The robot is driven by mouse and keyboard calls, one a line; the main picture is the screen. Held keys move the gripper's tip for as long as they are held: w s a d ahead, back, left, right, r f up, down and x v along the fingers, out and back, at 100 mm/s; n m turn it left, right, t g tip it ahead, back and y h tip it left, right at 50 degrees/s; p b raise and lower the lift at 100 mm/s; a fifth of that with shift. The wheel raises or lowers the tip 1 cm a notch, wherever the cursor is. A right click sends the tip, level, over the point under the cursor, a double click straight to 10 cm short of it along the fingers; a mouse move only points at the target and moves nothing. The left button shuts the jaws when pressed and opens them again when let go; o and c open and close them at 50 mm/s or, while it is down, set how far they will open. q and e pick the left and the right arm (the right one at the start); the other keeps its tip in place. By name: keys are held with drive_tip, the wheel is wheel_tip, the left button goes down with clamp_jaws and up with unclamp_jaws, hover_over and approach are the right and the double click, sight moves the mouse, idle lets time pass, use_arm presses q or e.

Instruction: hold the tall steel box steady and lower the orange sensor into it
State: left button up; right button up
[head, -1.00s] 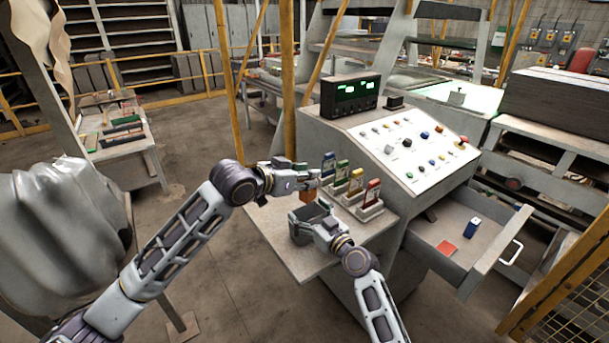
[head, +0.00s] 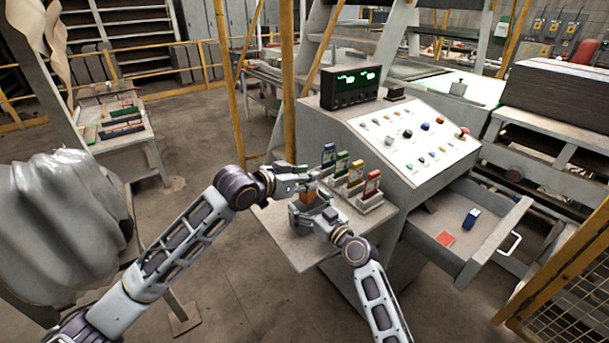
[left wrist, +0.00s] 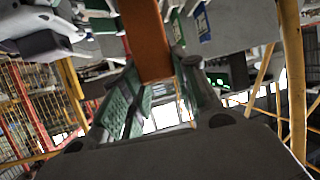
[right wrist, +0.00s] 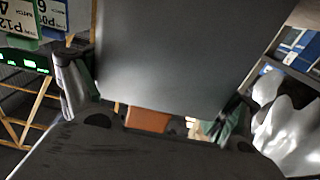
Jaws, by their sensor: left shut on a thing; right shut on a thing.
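My left gripper (head: 308,181) is shut on the orange sensor (head: 318,197), which hangs below its fingers. The sensor also shows between the fingers in the left wrist view (left wrist: 148,42). My right gripper (head: 310,214) is shut on the tall steel box, whose dark grey wall (right wrist: 170,55) fills the middle of the right wrist view. In the head view the sensor is at the box's top, and the right gripper largely hides the box. A strip of orange (right wrist: 147,119) shows past the box's edge. I cannot tell whether the sensor's lower end is inside.
A rack with several coloured tagged pieces (head: 357,188) stands close right of my grippers on the small table (head: 290,241). The control console (head: 400,135) rises behind. An open drawer (head: 470,240) at the right holds a blue item and a red card.

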use_arm(q)
drive_tip(key=shift+f, duration=0.3)
idle(0.4)
